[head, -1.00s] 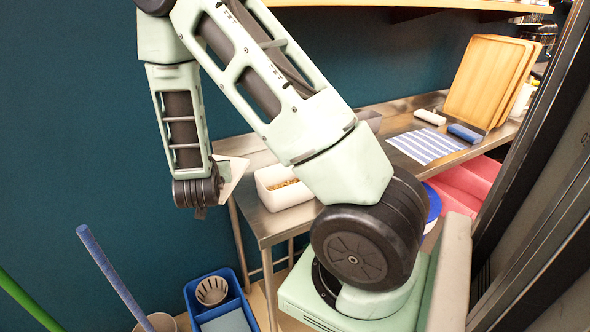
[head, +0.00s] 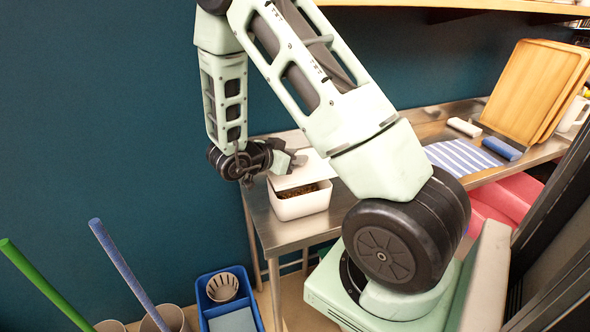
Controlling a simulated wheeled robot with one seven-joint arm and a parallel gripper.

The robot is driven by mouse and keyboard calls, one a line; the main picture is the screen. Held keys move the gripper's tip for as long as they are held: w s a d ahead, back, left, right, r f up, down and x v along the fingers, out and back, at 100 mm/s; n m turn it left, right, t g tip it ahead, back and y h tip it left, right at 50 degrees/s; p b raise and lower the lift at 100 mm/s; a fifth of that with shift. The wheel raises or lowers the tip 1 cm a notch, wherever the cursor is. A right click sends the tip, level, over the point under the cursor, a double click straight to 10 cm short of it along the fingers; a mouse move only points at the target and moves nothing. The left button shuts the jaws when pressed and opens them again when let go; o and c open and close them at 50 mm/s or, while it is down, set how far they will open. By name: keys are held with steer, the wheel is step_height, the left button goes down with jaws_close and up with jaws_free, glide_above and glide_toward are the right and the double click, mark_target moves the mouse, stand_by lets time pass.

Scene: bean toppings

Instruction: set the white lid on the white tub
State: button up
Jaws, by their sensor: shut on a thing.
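The white tub (head: 301,206) stands near the left end of the steel table, with brown bean-like contents showing inside its front part. My gripper (head: 290,163) is at the tub's upper left, shut on the white lid (head: 313,168). The lid is over the back part of the tub and looks slightly tilted. I cannot tell whether it touches the rim. My gripper's fingertips are small and partly hidden, and my arm hides the area to the right of the tub.
The steel table (head: 277,229) runs to the right along the wall. On it are a blue-striped cloth (head: 462,158), a white roll (head: 464,127), a blue roll (head: 502,148) and wooden boards (head: 535,85). A blue caddy (head: 228,297) and handles stand below left.

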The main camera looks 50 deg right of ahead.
mark_target(294, 172)
steer(key=shift+f+p, duration=0.3)
steer(key=shift+f, duration=1.95)
steer(key=shift+f, duration=0.45)
steer(key=o, duration=1.1)
steer(key=shift+c, duration=0.2)
steer(key=shift+r, duration=0.15)
